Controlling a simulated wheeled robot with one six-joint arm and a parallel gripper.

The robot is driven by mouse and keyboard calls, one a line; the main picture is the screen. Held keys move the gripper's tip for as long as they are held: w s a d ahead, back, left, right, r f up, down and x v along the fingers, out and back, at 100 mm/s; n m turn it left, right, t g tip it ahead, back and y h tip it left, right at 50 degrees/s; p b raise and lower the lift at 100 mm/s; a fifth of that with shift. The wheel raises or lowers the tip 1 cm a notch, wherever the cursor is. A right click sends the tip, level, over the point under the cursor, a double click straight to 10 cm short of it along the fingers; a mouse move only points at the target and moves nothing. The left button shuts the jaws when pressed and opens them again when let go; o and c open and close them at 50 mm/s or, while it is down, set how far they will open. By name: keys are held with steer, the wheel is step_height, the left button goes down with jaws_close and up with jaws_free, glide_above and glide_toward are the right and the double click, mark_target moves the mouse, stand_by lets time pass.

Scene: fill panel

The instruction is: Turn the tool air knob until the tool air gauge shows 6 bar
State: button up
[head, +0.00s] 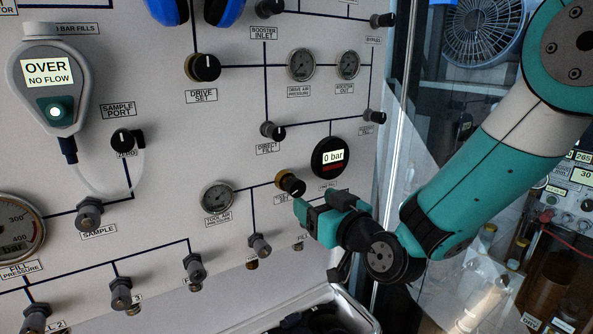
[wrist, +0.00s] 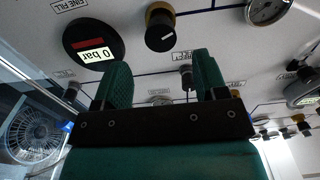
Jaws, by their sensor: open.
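The tool air knob (head: 290,184) is a black knob with a brass-coloured collar on the panel, to the right of the tool air gauge (head: 217,197). The gauge is a small round dial, too small to read. In the wrist view the knob (wrist: 160,27) is at top centre with a pale mark on its face, and part of the gauge (wrist: 265,10) shows at the top right. My gripper (head: 314,207) is open and empty, just below and right of the knob. In the wrist view its two green fingers (wrist: 162,72) are spread below the knob, apart from it.
A round black display (head: 330,157) reading 0 bar sits up and right of the knob. A valve (head: 260,245) stands below left, and the direct fill knob (head: 272,131) is above. A handheld meter (head: 50,85) reads OVER, NO FLOW.

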mark_target(298, 189)
steer(key=p+x, duration=0.3)
steer(key=x, duration=0.3)
steer(key=shift+w+a+r+p, duration=0.1)
steer(key=shift+a+r+p, duration=0.1)
steer(key=shift+p, duration=0.1)
steer(key=shift+w+a+f, duration=0.2)
steer(key=shift+w+a, duration=0.15)
steer(key=shift+w, duration=0.3)
steer(key=c, duration=0.9)
